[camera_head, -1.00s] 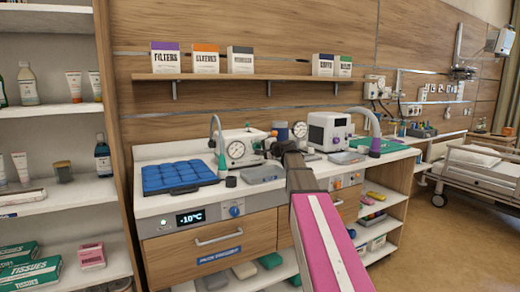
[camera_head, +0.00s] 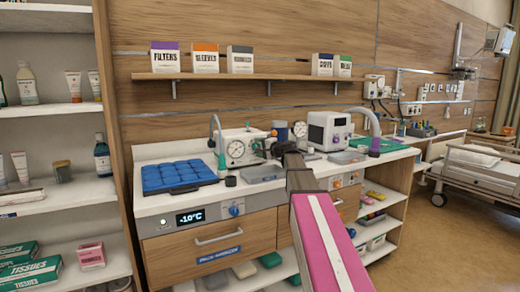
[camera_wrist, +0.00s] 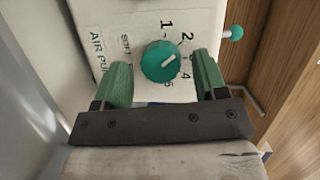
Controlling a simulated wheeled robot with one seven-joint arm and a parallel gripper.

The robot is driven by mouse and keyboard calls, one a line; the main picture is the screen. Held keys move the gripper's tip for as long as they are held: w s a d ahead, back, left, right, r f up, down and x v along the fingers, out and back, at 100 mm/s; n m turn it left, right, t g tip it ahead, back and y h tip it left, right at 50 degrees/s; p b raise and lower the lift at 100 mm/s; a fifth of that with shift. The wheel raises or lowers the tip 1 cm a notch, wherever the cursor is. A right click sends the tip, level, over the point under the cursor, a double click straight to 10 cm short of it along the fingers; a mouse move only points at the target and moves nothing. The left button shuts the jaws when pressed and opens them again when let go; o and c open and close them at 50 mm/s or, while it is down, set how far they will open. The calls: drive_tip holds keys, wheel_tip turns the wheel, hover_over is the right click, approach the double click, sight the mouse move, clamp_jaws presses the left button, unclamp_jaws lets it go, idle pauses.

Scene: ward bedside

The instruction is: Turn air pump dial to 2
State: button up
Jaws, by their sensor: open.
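The air pump's white panel (camera_wrist: 140,15) fills the upper middle of the wrist view, with "AIR PU" and "SOFT" lettering in sight. Its round teal dial (camera_wrist: 152,62) has a white pointer mark towards the upper right, roughly at the 2 or between 2 and 3. The numbers 1, 2, 4 and 5 show around it; the 3 is mostly hidden by the right finger. My gripper (camera_wrist: 161,62) is open, with one green finger on each side of the dial and a visible gap to both. In the head view my gripper (camera_head: 270,147) is small and dark at the counter, and the dial is not discernible.
A gauge device (camera_head: 236,149) and a blue pad (camera_head: 178,175) are left of my gripper on the counter (camera_head: 165,206). A white monitor box (camera_head: 329,131) stands to the right. A grey case (camera_head: 262,173) lies in front. A teal ball-ended lever (camera_wrist: 236,32) sticks out beside the panel.

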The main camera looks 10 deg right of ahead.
drive_tip(key=v, duration=1)
drive_tip(key=shift+s+d, duration=0.25)
drive_tip(key=shift+s, duration=0.05)
